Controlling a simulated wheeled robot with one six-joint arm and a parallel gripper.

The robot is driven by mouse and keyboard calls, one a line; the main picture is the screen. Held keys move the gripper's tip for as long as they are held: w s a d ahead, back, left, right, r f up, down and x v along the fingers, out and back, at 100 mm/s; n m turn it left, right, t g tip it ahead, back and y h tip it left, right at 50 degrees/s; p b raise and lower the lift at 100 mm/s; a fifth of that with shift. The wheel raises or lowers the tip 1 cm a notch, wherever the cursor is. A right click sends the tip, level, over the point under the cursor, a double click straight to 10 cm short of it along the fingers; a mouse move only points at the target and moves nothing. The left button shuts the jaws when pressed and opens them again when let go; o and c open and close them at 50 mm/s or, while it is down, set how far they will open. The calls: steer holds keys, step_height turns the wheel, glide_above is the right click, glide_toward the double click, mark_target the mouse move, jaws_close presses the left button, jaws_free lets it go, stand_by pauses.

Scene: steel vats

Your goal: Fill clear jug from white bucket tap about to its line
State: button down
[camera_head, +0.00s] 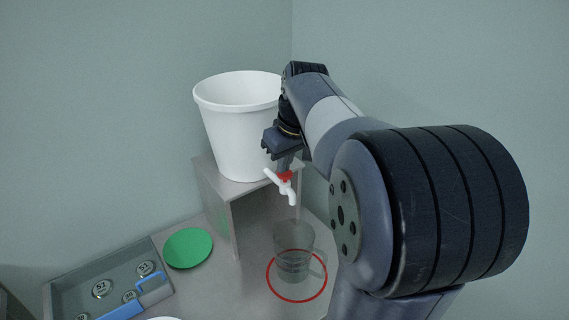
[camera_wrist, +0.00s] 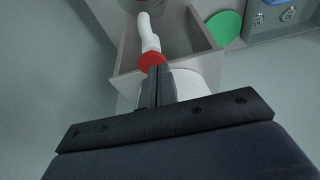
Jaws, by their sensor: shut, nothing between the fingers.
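The white bucket (camera_head: 240,125) stands upright on a grey stand. Its white tap (camera_head: 290,192) with a red collar (camera_head: 285,177) points down over the clear jug (camera_head: 293,262). The jug stands inside a red ring (camera_head: 284,297) on the grey surface. Its line and water level are too faint to make out. My gripper (camera_head: 284,161) is shut and empty, just above the tap at the collar. In the wrist view, the fingertips (camera_wrist: 157,72) are right at the red collar (camera_wrist: 152,60); I cannot tell whether they touch it. The white spout (camera_wrist: 148,32) extends beyond them.
The grey stand (camera_head: 221,205) has an open front under the bucket. A green disc (camera_head: 188,248) lies left of it. A grey tray (camera_head: 70,275) at lower left holds round weights marked 51 and a blue-handled item (camera_head: 122,310). My arm blocks the right side.

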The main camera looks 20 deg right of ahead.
mark_target(284, 177)
steer(key=shift+f, duration=0.5)
step_height(284, 177, down, 2)
steer(key=shift+f+b, duration=0.1)
steer(key=shift+b, duration=0.55)
steer(key=shift+s+f, duration=0.1)
steer(key=shift+s, duration=0.05)
stand_by(6.6)
